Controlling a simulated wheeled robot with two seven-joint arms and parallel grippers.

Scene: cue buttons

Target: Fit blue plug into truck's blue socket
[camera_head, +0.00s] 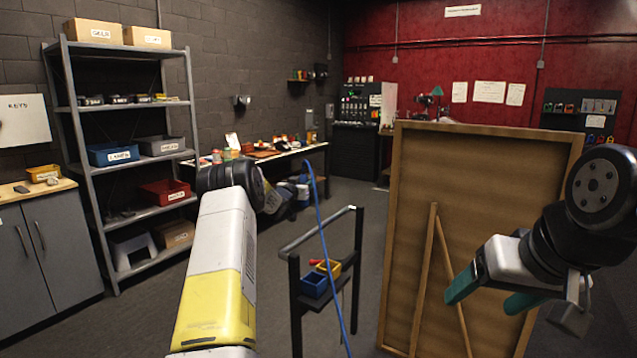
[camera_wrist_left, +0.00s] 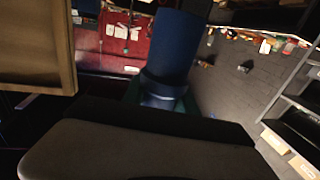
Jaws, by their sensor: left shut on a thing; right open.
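A blue plug (camera_wrist_left: 174,45), seen as a thick blue cylinder, is held by my left gripper (camera_wrist_left: 160,98) in the left wrist view. Little of the green fingers shows around its base. In the head view that gripper and the plug are hidden behind my left arm. A blue cable (camera_head: 327,245) arches up beside that arm and runs down to the bottom edge; its ends are not clear. My right gripper (camera_head: 492,294) is open and empty at the right, in front of a wooden panel. I cannot make out the truck or its blue socket in either view.
The tall wooden panel (camera_head: 488,180) stands right of centre. A dark stand (camera_head: 322,238) with small blue and yellow bins is in the middle. A shelf (camera_head: 122,150) and grey cabinet (camera_head: 43,262) are at the left. A workbench (camera_head: 262,158) lies behind. Some floor between is clear.

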